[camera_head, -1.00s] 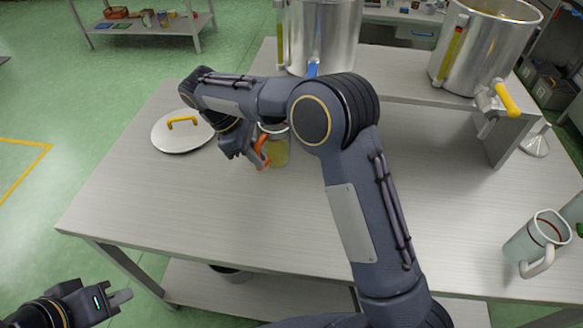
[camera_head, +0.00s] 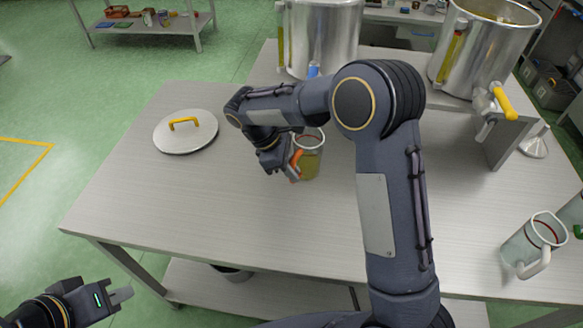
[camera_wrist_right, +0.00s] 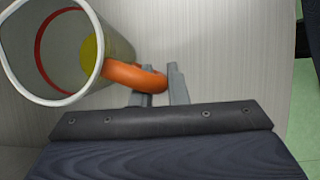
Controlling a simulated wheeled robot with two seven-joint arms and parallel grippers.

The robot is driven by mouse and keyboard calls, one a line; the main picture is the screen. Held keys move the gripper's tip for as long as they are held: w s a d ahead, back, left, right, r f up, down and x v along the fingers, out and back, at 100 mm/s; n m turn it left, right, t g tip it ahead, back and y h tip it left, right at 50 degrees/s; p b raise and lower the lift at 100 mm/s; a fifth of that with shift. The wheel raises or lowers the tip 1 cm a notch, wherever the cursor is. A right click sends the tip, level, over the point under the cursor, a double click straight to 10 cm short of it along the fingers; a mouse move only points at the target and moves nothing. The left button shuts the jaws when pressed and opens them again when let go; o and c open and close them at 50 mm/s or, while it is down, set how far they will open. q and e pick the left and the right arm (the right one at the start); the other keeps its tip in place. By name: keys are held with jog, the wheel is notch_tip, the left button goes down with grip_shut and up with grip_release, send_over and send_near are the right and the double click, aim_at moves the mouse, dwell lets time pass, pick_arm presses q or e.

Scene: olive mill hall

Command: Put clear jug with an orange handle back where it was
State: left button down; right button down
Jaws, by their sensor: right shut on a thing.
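The clear jug with an orange handle (camera_head: 311,160) is over the middle of the table in the head view, with yellowish liquid low in it. My right gripper (camera_head: 294,172) is shut on its orange handle, on the jug's left side. In the right wrist view the jug (camera_wrist_right: 62,50) is at upper left, and the gripper's fingers (camera_wrist_right: 160,84) close around the orange handle. Whether the jug's base touches the table cannot be told. My left gripper (camera_head: 122,296) is at lower left, off the table; its jaw gap is not clear.
A round lid with a yellow handle (camera_head: 186,133) lies on the table's left part. Two steel tanks (camera_head: 322,40) stand on a raised shelf behind. Another jug with a whitish handle (camera_head: 533,243) and a funnel (camera_head: 534,145) are at right. The table's front left (camera_head: 170,205) is clear.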

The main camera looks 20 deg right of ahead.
jog(key=shift+f, duration=0.1)
jog(key=c, duration=1.4)
grip_release()
jog(key=v, duration=1.2)
